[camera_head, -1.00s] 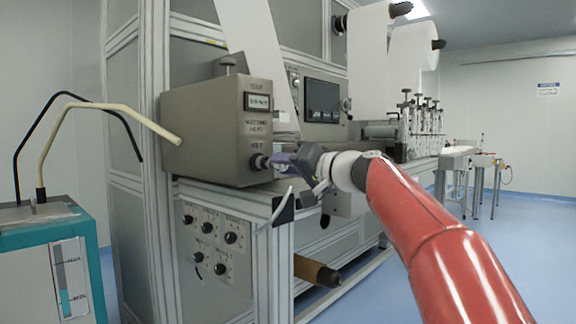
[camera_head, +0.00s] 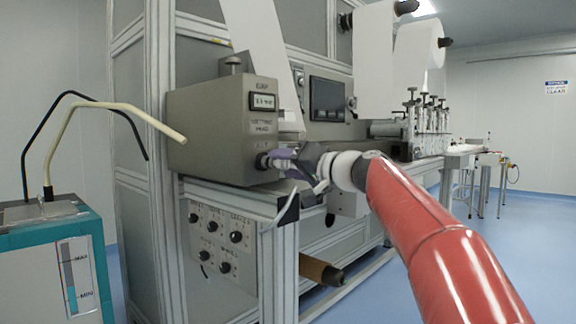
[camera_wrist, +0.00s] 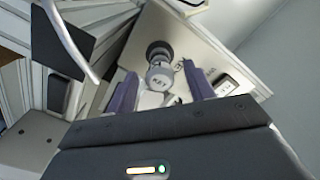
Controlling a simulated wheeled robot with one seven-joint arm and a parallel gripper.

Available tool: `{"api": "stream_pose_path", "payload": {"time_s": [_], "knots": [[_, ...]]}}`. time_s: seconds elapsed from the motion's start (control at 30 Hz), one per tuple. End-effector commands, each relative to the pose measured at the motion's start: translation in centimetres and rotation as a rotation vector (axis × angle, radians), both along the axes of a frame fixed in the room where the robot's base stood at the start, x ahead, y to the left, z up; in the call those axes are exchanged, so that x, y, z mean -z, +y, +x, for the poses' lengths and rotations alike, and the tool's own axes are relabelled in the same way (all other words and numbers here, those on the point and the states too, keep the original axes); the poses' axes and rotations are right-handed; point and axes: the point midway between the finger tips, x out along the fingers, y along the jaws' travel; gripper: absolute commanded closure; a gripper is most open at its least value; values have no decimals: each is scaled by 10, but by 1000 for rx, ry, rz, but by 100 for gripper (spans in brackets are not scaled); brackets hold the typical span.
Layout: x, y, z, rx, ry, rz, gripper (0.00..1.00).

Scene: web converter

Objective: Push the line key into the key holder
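The line key shows in the wrist view as a round grey knob with dark lettering (camera_wrist: 159,79). It sits right in front of the dark round key holder (camera_wrist: 158,52) on the grey box's face. How deep the key sits in it cannot be told. In the head view the key holder (camera_head: 262,161) is low on the box's right face. My gripper (camera_wrist: 161,70) has its two purple fingers apart, one on each side of the key, with visible gaps. In the head view my gripper (camera_head: 274,156) is close to the holder, and its fingers hide the key.
The grey box (camera_head: 212,130) with a small display stands on the machine's frame. A knob panel (camera_head: 222,243) is under the box. A teal tank (camera_head: 50,265) with bent rods stands at left.

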Motion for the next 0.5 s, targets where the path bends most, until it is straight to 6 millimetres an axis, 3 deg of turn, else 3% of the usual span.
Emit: {"api": "stream_pose_path", "payload": {"time_s": [0.27, 0.5], "knots": [[0, -2, -1, 1, 0, 0, 47], [2, -29, -21, 4, 0, 1, 47]]}}
